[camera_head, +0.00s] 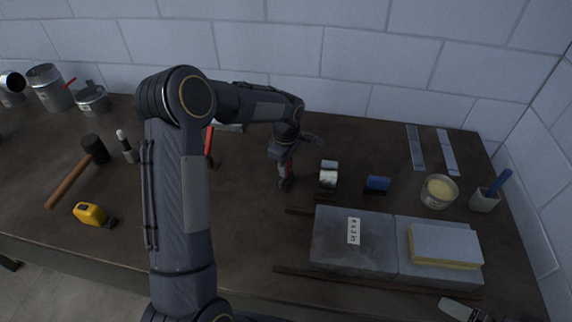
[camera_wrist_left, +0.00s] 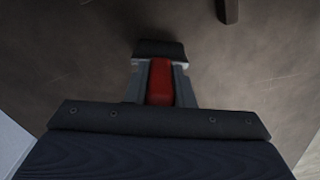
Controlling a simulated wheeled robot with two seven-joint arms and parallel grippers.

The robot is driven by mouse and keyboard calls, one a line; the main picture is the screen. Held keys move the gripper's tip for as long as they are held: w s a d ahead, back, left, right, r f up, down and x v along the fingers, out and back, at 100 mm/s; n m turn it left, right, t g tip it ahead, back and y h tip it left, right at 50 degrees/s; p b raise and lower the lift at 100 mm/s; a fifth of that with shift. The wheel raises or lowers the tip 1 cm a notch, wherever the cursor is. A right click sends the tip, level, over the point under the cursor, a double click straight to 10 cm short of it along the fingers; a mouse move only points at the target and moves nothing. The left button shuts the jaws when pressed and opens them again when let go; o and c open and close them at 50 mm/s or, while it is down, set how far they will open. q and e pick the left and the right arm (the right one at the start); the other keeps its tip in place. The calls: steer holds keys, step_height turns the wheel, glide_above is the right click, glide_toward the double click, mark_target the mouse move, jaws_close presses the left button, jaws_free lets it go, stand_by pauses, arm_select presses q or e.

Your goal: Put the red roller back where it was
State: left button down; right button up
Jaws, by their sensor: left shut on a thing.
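My left gripper (camera_head: 287,167) is over the middle of the table, pointing down, and is shut on the red roller (camera_head: 289,166). In the left wrist view the red roller (camera_wrist_left: 160,82) sits between the two fingers (camera_wrist_left: 160,85), with a dark end piece beyond the fingertips. The dark lower end is close to the tabletop; I cannot tell whether it touches. My left arm crosses the head view and hides part of the table.
A silver roll (camera_head: 328,174) and a blue block (camera_head: 377,184) stand just right of the gripper. Grey slabs (camera_head: 352,243) lie in front. A tub (camera_head: 438,192) and a cup (camera_head: 485,199) are right. A hammer (camera_head: 72,180) and yellow tape measure (camera_head: 90,213) lie left.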

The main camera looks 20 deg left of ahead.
arm_select(q)
steer(key=shift+f, duration=0.2)
steer(key=c, duration=1.3)
jaws_free()
steer(key=shift+r, duration=0.1)
steer(key=shift+o, duration=0.2)
